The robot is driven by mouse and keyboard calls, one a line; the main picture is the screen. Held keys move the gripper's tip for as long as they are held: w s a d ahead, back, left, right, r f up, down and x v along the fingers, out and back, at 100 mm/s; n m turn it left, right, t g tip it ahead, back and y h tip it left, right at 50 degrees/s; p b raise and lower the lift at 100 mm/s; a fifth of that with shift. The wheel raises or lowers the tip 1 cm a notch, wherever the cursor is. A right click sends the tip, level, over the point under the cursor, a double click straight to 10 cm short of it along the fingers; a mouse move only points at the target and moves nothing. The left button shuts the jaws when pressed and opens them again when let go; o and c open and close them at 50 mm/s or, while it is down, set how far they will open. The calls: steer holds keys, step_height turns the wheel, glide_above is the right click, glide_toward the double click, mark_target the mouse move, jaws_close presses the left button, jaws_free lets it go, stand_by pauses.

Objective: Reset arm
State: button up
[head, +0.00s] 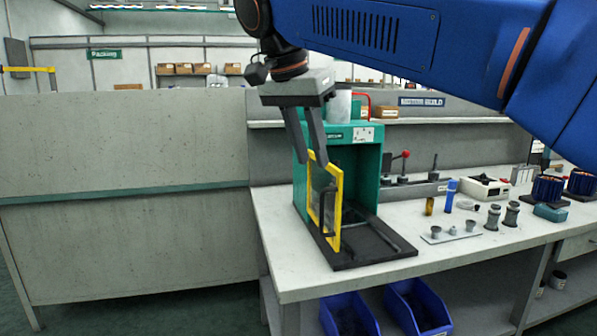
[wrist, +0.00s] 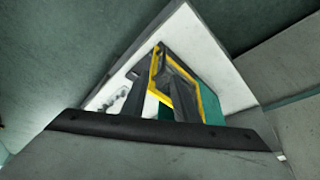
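My gripper (head: 312,160) hangs from the arm at the left front of the green cabinet (head: 367,165). Its two grey fingers point down with a gap between them, and I see nothing held. The tips are beside the upper part of the cabinet's yellow-framed door (head: 337,220), which stands swung open; I cannot tell whether they touch it. In the wrist view the fingers (wrist: 160,80) are apart, with the yellow frame (wrist: 211,105) beyond them. A dark handle (head: 325,212) shows on the door.
The cabinet stands on a dark base plate (head: 375,257) at the left end of the workbench (head: 285,245). Several small parts, a blue bottle (head: 450,195) and a white device (head: 484,189) stand to the right. Blue bins (head: 418,308) sit below. A grey partition (head: 120,150) is at left.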

steer(key=s+d+f+n+y, duration=0.1)
steer(key=s+d+f+n, duration=0.15)
steer(key=d+f, duration=0.6)
steer(key=s+d+f+n+y, duration=0.15)
steer(key=s+d+f, duration=0.25)
steer(key=d+f, duration=0.45)
steer(key=s+d+f+n, duration=0.1)
steer(key=s+d+f, duration=0.2)
steer(key=f, duration=0.3)
steer(key=s+d+f+n+t, duration=0.1)
steer(key=s+d+f, duration=0.2)
steer(key=s+f, duration=0.2)
steer(key=s+d+f+n, duration=0.1)
steer(key=s+d+f, duration=0.3)
steer(key=f, duration=0.4)
steer(key=shift+n, duration=0.4)
steer(key=shift+s, duration=0.1)
